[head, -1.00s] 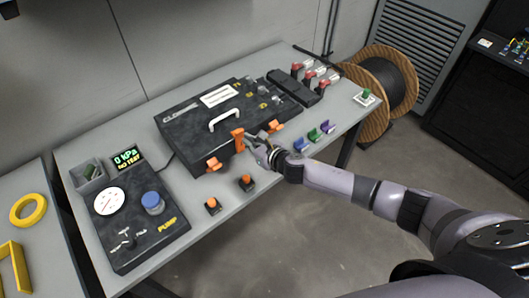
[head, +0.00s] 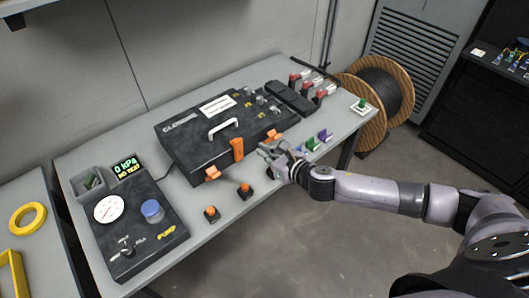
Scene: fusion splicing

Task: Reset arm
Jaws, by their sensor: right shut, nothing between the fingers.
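My right gripper (head: 266,148) is shut and empty. It hovers over the front edge of the table, just right of the orange latch (head: 237,149) on the front of the black closure case (head: 190,144). The orange latch stands against the case front, below the white handle (head: 224,128). Smaller orange clips (head: 212,173) sit at the case's front corners. My right arm comes in from the right side of the picture. My left gripper does not show.
The pump unit (head: 140,232) with its gauge and 0 kPa display stands at the table's left. Two orange-topped pieces (head: 245,190) lie near the front edge. A cable reel (head: 351,106) stands beyond the table.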

